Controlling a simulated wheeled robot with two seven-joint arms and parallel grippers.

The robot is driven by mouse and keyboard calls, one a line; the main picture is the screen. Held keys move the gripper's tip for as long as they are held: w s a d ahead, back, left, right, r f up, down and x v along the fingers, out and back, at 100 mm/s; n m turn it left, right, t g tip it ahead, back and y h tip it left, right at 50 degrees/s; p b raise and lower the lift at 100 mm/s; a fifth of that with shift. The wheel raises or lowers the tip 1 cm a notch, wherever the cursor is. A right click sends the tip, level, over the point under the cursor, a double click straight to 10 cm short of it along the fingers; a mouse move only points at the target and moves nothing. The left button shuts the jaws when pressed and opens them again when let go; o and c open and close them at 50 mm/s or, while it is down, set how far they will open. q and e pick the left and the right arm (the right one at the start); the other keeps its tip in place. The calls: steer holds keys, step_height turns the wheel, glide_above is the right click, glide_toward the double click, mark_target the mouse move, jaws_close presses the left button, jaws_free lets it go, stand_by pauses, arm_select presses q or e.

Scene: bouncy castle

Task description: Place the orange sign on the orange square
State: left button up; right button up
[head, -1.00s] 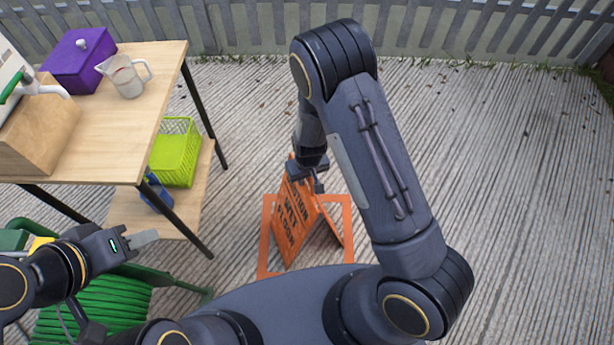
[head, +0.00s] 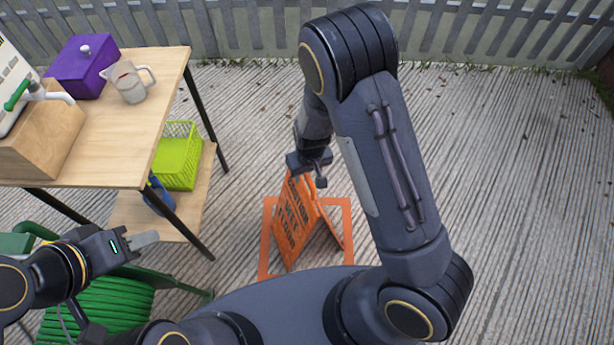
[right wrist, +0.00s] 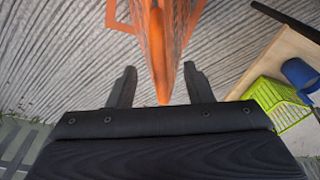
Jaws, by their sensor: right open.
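The orange sign (head: 296,222) stands upright like a tent on the ground, inside the outline of the orange square (head: 264,250). The square is a flat orange frame, and the sign hides part of it. My right gripper (head: 314,177) is open just above the top edge of the sign. In the right wrist view, the sign's top (right wrist: 161,60) lies between the two spread fingers, with a gap on both sides. My left gripper (head: 146,238) is at the lower left, away from the sign; its finger opening is not clear.
A wooden table (head: 150,120) at the left carries a purple box (head: 83,68) and a jug (head: 131,84). A green basket (head: 177,160) sits on its lower shelf. A green hose reel (head: 95,312) stands at the lower left. The ground to the right is clear.

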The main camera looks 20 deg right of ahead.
steer(key=r, duration=0.3)
steer(key=r+p, duration=0.1)
steer(key=r, duration=0.1)
steer(key=shift+s+r, duration=0.15)
steer(key=shift+s, duration=0.15)
steer(key=shift+s+r, duration=0.15)
steer(key=shift+r, duration=0.3)
steer(key=s+d+r+m+t+y, duration=0.1)
steer(key=s+d+r+y, duration=0.1)
steer(key=s+r, duration=0.5)
steer(key=s+d+r+m+t+y, duration=0.1)
steer(key=s+d+r+y, duration=0.15)
steer(key=r, duration=0.75)
steer(key=s+d+r+t, duration=0.2)
steer(key=s+r, duration=0.3)
steer(key=s, duration=0.6)
steer(key=shift+d+m+h, duration=0.4)
steer(key=shift+d+h, duration=0.05)
steer(key=shift+w, duration=0.1)
step_height(320, 180, up, 15)
steer(key=p, duration=1.4)
steer(key=shift+f+p, duration=0.2)
steer(key=shift+p, duration=0.1)
